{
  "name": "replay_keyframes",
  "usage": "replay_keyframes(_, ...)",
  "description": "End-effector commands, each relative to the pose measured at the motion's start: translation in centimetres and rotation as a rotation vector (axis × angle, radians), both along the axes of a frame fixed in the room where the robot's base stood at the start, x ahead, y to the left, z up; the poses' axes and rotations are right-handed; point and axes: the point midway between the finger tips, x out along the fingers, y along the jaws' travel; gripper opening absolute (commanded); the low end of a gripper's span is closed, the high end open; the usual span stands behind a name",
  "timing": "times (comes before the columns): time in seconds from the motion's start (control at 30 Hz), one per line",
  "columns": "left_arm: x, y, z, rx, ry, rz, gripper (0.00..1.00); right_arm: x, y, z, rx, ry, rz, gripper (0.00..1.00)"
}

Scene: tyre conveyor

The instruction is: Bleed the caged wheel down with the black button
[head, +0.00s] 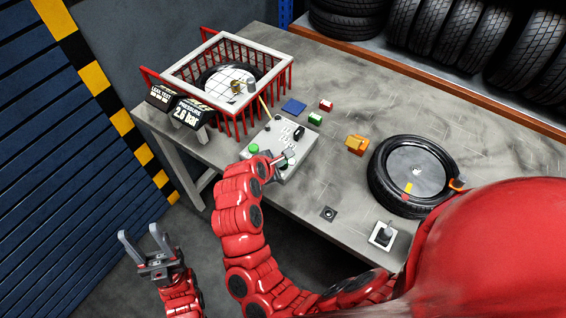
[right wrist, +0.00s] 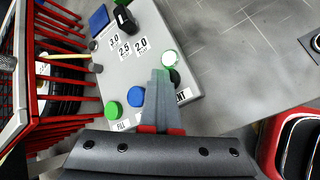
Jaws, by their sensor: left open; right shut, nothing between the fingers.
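The wheel (head: 222,82) lies inside the red-barred cage (head: 240,112) at the back left of the table. The grey control panel (head: 305,147) stands in front of it. In the right wrist view the panel (right wrist: 150,65) bears a green button (right wrist: 112,110), a blue button (right wrist: 136,96) and a black button (right wrist: 175,76), partly hidden by my fingers, near a label reading "ENT". My right gripper (head: 288,157) is shut and empty; its fingertips (right wrist: 160,74) are beside the black button, contact unclear. My left gripper (head: 146,242) is open and empty, left of the table.
A loose tyre with a rim (head: 385,185) lies at the right. An orange block (head: 356,144), a green block (head: 315,118) and a blue square (head: 293,106) sit mid-table. A tyre rack (head: 440,72) runs behind.

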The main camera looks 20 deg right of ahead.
Motion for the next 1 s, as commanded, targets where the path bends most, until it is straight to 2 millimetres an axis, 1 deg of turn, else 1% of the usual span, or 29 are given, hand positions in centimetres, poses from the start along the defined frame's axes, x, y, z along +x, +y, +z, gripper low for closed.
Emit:
replay_keyframes(0.17, 0.0, 0.0, 0.4, 0.000, 0.000, 0.000, 0.50, 0.0, 0.0, 0.3, 0.001, 0.001, 0.001, 0.00)
replay_keyframes(0.57, 0.0, 0.0, 2.7, 0.000, 0.000, 0.000, 0.50, 0.0, 0.0, 2.0, 0.000, 0.001, 0.000, 0.00)
replay_keyframes(0.9, 0.0, 0.0, 2.7, 0.000, 0.000, 0.000, 0.50, 0.0, 0.0, 1.9, 0.000, 0.001, -0.001, 0.00)
replay_keyframes(1.0, 0.0, 0.0, 3.0, 0.000, 0.000, 0.000, 0.50, 0.0, 0.0, 2.2, 0.000, 0.001, -0.001, 0.00)
